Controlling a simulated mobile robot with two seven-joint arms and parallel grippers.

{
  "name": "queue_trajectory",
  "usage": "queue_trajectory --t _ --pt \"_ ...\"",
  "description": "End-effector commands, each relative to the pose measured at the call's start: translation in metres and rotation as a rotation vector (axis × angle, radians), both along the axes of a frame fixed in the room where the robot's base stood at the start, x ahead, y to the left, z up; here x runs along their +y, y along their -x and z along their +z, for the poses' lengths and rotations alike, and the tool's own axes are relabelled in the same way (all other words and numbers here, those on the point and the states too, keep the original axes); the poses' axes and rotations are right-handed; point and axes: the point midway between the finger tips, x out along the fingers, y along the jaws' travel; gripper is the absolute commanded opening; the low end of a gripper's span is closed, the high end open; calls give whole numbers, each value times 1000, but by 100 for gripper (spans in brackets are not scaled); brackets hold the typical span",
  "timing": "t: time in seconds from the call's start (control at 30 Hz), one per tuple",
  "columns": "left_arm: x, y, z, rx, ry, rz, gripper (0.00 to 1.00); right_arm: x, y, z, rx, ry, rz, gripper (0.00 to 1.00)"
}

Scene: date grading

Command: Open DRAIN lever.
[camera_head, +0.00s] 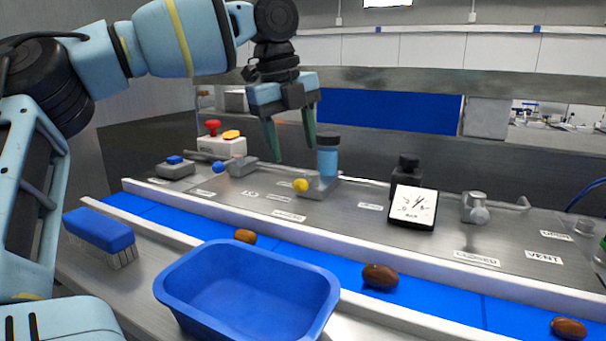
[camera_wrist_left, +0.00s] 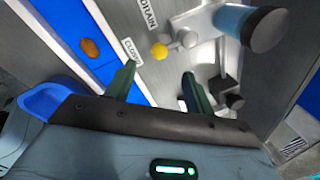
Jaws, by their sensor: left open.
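The DRAIN lever has a yellow ball knob (camera_head: 300,185) and a grey metal body, on the steel panel behind the belt. My right gripper is not in view.
A blue cylinder with a dark cap (camera_head: 328,160) stands right behind the lever. A blue-knobbed lever (camera_head: 218,167) is to the left, a dial gauge (camera_head: 413,207) to the right. A blue tub (camera_head: 180,292), a brush (camera_head: 98,230) and dates (camera_head: 380,276) are in front.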

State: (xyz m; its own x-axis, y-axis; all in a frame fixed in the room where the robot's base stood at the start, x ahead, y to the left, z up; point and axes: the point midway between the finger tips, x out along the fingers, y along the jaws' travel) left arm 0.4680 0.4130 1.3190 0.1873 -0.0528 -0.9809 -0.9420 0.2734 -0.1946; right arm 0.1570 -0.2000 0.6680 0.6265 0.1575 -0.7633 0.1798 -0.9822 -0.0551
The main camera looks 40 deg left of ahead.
Motion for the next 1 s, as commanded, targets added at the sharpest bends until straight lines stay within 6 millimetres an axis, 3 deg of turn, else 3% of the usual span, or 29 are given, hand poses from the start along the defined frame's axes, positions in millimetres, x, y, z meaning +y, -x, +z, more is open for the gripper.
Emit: queue_trajectory --t 0.43,0.87,1.0 --pt "-3 -11 -60 2 0 1 54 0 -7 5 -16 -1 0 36" --pt "-4 -13 -70 1 1 1 54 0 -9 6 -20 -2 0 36" --pt "-4 -13 -70 1 1 1 35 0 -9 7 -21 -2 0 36"
